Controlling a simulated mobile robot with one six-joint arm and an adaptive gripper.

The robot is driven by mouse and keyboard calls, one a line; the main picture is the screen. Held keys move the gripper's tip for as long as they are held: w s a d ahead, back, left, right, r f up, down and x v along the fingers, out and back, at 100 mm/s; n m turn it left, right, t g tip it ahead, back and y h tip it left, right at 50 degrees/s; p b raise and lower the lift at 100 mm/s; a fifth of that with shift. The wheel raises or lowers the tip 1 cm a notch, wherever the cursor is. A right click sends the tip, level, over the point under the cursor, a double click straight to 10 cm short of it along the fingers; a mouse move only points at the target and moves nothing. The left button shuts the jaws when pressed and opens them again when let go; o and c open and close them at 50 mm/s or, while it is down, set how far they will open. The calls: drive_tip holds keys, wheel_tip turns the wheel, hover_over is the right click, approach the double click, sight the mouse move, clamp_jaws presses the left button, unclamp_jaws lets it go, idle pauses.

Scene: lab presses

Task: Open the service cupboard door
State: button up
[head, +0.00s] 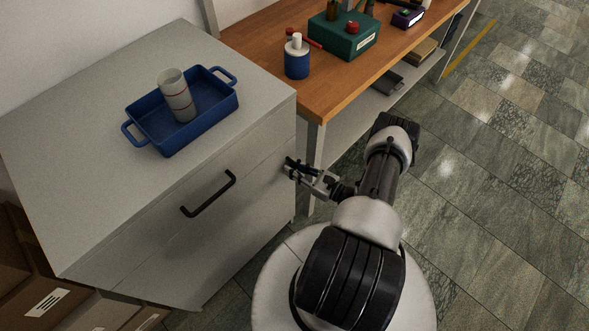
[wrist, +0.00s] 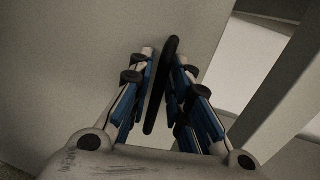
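The service cupboard is the light grey cabinet (head: 75,110) at the left. Its door (head: 235,240) lies below a seam in the front and looks shut. In the wrist view a black upright bar handle (wrist: 159,88) stands on the grey door panel (wrist: 85,50), near its right edge. My gripper (head: 289,168) is at the right end of the cabinet front. In the wrist view my gripper (wrist: 163,62) has one finger on each side of the handle. A gap shows on the left of the handle; contact on the right is unclear.
A drawer with a black handle (head: 208,194) is above the door. A blue tray (head: 160,145) with a striped cup (head: 177,95) stands on top. A wooden workbench (head: 330,85) stands to the right, its leg (head: 315,150) near my gripper. Cardboard boxes (head: 45,300) lie at lower left.

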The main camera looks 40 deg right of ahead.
drive_tip(key=shift+c, duration=0.2)
clamp_jaws()
idle(0.5)
